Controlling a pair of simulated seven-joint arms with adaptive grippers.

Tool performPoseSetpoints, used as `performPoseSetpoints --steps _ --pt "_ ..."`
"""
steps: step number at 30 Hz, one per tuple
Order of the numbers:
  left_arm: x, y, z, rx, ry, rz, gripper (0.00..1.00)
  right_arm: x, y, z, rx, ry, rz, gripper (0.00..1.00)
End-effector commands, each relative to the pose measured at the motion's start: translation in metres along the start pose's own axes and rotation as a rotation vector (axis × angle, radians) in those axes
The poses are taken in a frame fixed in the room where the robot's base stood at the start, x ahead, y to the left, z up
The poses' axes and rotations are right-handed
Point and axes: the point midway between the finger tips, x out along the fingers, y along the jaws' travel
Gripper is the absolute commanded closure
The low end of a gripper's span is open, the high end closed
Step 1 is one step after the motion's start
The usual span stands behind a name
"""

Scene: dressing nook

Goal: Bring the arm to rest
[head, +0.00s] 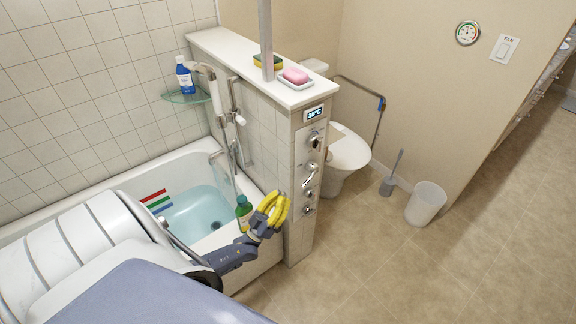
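My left arm comes in from the lower left and reaches over the front side of the bathtub. My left gripper (279,205) has yellow fingers and hangs in front of the tiled half wall, near its end. Its fingers point up and to the right. Nothing shows between them, but I cannot tell from this angle how far apart they are. A green bottle (243,210) stands just left of the gripper, by the tub's edge, and the wrist hides part of its surroundings. I cannot tell whether they touch. My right gripper is not in view.
The bathtub (170,163) holds water. The half wall (225,48) carries a soap dish (295,85) with pink soap (295,75) and a sponge (268,61). A glass shelf (186,98) holds a blue bottle (185,77). A toilet (347,150), brush (390,180) and bin (425,205) stand behind. Floor at right is clear.

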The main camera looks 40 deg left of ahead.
Motion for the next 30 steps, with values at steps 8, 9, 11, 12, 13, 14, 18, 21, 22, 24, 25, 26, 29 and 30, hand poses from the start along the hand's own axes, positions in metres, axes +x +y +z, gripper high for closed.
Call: performPoseSetpoints --steps 8,9,11,12,13,14,18,21,22,24,25,26,29,30 --pt "-0.017 0.0 0.002 -0.001 0.0 0.0 1.0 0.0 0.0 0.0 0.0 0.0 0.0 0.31" --pt "-0.018 0.0 0.002 -0.002 0.0 0.0 1.0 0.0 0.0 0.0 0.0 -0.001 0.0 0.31" --pt "-0.018 0.0 0.004 0.002 -0.01 0.002 1.0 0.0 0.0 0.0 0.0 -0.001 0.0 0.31" --pt "-0.019 0.001 0.007 0.009 -0.026 0.003 1.0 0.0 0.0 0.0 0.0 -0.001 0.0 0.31" --pt "-0.019 0.001 0.011 0.016 -0.041 0.004 1.0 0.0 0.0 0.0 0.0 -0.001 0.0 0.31" --pt "-0.019 0.001 0.016 0.027 -0.062 0.006 1.0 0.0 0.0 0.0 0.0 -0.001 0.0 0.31" --pt "-0.03 -0.004 0.053 0.105 -0.229 0.008 1.0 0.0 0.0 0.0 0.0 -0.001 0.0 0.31" --pt "-0.053 -0.012 0.092 0.18 -0.402 -0.004 1.0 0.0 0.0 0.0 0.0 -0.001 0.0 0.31" --pt "-0.062 -0.014 0.104 0.201 -0.455 -0.009 1.0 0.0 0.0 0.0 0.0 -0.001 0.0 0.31" --pt "-0.088 -0.018 0.13 0.246 -0.584 -0.022 1.0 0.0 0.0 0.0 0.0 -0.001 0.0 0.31" --pt "-0.101 -0.02 0.142 0.264 -0.642 -0.028 1.0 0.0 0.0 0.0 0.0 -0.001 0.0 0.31" --pt "-0.115 -0.021 0.152 0.28 -0.699 -0.035 1.0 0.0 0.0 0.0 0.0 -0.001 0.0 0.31" --pt "-0.17 -0.024 0.184 0.329 -0.895 -0.057 1.0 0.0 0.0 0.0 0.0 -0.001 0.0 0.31" --pt "-0.193 -0.024 0.195 0.346 -0.974 -0.065 1.0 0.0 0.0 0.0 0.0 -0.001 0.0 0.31"
